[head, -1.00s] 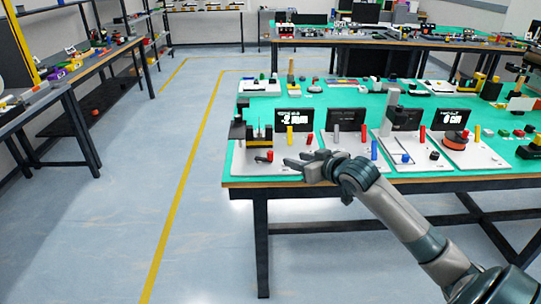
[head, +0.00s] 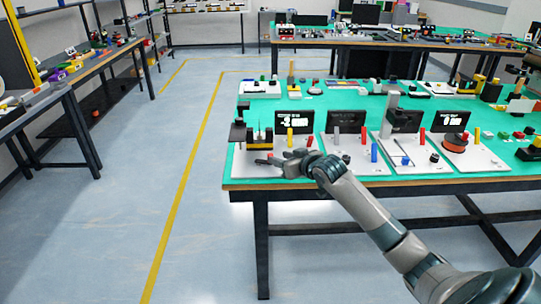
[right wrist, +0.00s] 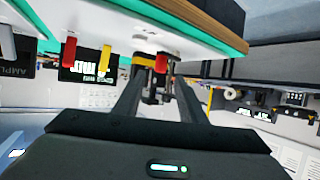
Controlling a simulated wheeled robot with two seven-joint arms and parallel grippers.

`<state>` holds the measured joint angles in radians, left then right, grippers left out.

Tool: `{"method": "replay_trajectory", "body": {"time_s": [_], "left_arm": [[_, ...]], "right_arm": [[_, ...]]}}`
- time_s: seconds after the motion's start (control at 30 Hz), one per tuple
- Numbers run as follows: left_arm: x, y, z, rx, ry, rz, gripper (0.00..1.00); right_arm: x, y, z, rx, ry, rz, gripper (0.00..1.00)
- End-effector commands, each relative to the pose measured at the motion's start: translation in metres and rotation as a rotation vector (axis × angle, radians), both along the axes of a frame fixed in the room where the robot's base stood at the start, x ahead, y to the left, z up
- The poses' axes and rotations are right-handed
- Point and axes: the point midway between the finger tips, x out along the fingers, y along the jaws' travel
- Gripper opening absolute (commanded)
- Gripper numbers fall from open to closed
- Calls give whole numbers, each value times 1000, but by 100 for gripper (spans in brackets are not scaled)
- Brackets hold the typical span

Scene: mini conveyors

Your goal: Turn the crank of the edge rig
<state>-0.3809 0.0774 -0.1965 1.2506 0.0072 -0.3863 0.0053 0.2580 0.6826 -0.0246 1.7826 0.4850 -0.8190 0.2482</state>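The rig at the table's front left corner has a white base (head: 243,170), a dark upright column (head: 238,132) and a screen (head: 294,118) with white digits. My right gripper (head: 268,160) is over the front of this base, coming in from the right. In the right wrist view its two dark fingers (right wrist: 156,92) are spread apart. A small red part (right wrist: 161,63), probably the crank's handle, shows between and beyond the fingertips, beside a yellow part (right wrist: 144,61). I cannot tell whether the fingers touch it. The crank is largely hidden in the head view. My left gripper is not in view.
More rigs with screens and coloured posts stand to the right, such as one with an orange disc (head: 455,146). A yellow post (head: 290,138) stands close to my gripper. The green table top (head: 345,100) carries many small items behind. The floor (head: 150,200) at left is clear.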

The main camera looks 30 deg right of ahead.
Motion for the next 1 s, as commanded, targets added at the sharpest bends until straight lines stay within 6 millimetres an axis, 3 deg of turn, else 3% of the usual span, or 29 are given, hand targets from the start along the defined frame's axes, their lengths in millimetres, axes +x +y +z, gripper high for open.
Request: {"method": "replay_trajectory", "body": {"time_s": [0.2, 0.43, 0.93, 0.97, 1.0], "left_arm": [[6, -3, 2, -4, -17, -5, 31], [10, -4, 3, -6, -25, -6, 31], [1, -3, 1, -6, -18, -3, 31], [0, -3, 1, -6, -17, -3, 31], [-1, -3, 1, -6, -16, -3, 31]], "right_arm": [[34, -1, -13, 2, 0, -1, 37], [59, -2, -24, 1, -1, 0, 37], [69, -2, -29, -1, 0, 0, 37], [69, -2, -29, -1, 0, 0, 35], [69, -2, -29, -1, 0, 0, 25]]}}
